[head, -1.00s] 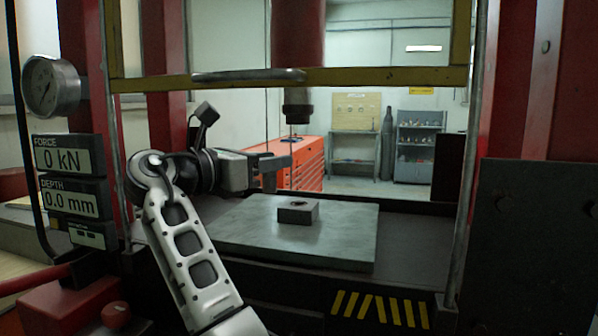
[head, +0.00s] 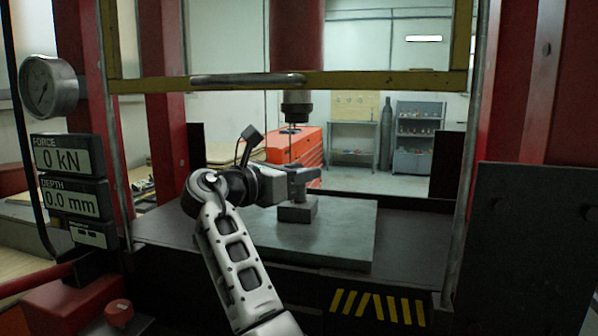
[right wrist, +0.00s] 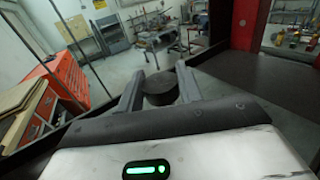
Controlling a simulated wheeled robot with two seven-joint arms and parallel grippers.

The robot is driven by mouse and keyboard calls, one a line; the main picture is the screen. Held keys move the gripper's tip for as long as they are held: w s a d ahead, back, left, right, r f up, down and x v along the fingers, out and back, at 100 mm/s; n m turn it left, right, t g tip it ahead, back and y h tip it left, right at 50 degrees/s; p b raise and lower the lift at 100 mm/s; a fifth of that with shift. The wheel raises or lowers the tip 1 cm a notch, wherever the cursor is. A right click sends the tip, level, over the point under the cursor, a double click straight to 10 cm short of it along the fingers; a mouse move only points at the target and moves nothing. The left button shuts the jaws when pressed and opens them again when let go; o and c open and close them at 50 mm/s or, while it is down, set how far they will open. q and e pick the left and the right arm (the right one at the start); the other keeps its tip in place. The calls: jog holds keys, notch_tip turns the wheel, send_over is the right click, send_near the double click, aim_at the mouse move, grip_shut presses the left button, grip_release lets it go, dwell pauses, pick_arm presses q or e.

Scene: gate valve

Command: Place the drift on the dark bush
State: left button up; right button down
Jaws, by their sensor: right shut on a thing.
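My right gripper (head: 300,180) is over the small grey block (head: 297,212) on the press plate in the head view. It is shut on the drift, which shows in the right wrist view as a dark round piece (right wrist: 160,88) between the two fingers. In the head view the drift is mostly hidden by the fingers, just above the block. The dark bush in the block's top is hidden by the gripper and the drift. I cannot tell whether the drift touches the bush. My left gripper is not in view.
The grey plate (head: 345,235) lies on the press bed. The press ram (head: 296,105) hangs above the gripper. A yellow crossbar (head: 380,82) spans the front, and red posts (head: 165,130) stand at the sides. The plate's right part is clear.

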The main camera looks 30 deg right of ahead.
jog(key=shift+f, duration=0.1)
jog(key=c, duration=0.9)
grip_release()
jog(key=shift+c, duration=0.2)
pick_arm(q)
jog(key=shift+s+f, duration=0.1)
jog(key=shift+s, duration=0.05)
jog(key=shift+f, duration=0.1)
pick_arm(e)
jog(key=a, duration=0.4)
jog(key=s+a+b, duration=0.1)
jog(key=a, duration=0.3)
jog(key=s+a+b, duration=0.1)
jog(key=a, duration=0.3)
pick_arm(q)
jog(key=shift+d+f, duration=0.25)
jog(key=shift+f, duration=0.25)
